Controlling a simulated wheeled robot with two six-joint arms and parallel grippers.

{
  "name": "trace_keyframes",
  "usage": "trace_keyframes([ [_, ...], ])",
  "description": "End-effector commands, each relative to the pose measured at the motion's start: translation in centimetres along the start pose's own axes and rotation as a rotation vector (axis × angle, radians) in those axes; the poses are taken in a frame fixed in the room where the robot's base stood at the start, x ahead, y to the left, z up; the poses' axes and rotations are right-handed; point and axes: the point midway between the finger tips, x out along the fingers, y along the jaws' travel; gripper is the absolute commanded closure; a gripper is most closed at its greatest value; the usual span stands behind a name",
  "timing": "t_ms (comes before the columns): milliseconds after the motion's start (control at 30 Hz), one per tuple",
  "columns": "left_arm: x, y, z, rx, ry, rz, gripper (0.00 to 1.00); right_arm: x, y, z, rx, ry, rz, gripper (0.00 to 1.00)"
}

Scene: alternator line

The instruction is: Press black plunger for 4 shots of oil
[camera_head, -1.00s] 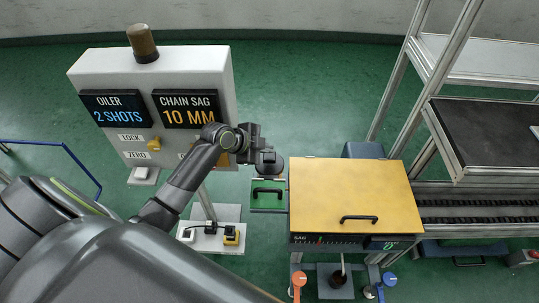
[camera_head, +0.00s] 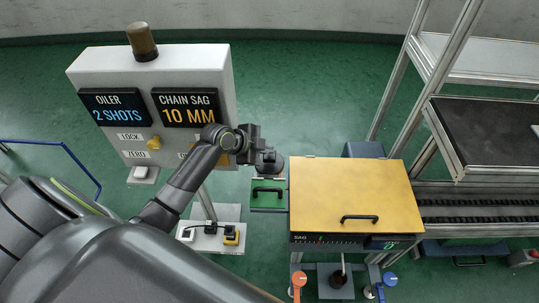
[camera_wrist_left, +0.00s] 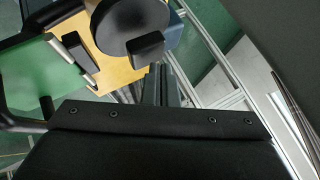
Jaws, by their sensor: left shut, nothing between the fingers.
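The black plunger (camera_head: 272,166) shows a round dark cap above the green lid, left of the yellow cover. In the left wrist view its wide black disc (camera_wrist_left: 122,22) is at the top. My left gripper (camera_head: 258,157) is shut and empty, at the upper left of the plunger cap. I cannot tell whether it touches the cap. The oiler display (camera_head: 116,108) on the white panel reads 2 SHOTS. My right gripper is not in view.
The yellow cover (camera_head: 350,190) with a black handle stands just right of the plunger. The green lid (camera_head: 268,202) lies below it. The white panel (camera_head: 210,65) stands behind my left arm. A metal rack (camera_head: 440,85) is at the right.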

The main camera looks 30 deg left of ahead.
Motion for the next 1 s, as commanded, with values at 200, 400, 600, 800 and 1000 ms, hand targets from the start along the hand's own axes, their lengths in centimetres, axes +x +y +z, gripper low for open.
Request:
trace_keyframes([
  [200,0.04,0.03,0.02,0.000,0.000,0.000,1.00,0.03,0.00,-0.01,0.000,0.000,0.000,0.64],
  [400,0.08,0.07,0.06,0.000,0.000,0.000,1.00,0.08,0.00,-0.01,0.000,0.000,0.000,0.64],
  [600,0.25,0.19,0.18,0.000,0.000,0.000,1.00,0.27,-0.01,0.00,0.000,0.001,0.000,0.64],
  [800,0.43,0.32,0.31,0.000,0.000,0.000,1.00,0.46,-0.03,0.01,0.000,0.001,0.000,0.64],
  [1000,0.60,0.46,0.44,0.000,0.000,0.000,1.00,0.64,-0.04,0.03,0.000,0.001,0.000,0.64],
])
